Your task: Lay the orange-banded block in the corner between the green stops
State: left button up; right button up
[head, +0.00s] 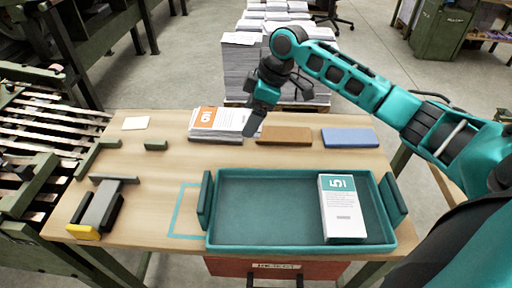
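The orange-banded block (226,118), a white paper stack with an orange band at its left end, lies at the back of the wooden table. My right gripper (253,124) points down at the block's right end. Its dark finger overlaps that end, and I cannot tell whether it grips it. The green stops are a long angled bar (96,158) at the table's left and a small green block (155,145) to its right. The table between them is bare. My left gripper is not in view.
A teal tray (270,246) at the front holds a teal-banded block (342,207). A brown slab (284,135) and a blue slab (349,138) lie at the back. A grey tool with a yellow end (84,232) lies front left. A cream pad (135,123) lies back left.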

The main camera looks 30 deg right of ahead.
notch_tip(320, 180, down, 11)
jog(key=shift+b, duration=0.95)
jog(key=o, duration=0.8)
jog(key=shift+f, duration=0.15)
jog(key=shift+o, duration=0.7)
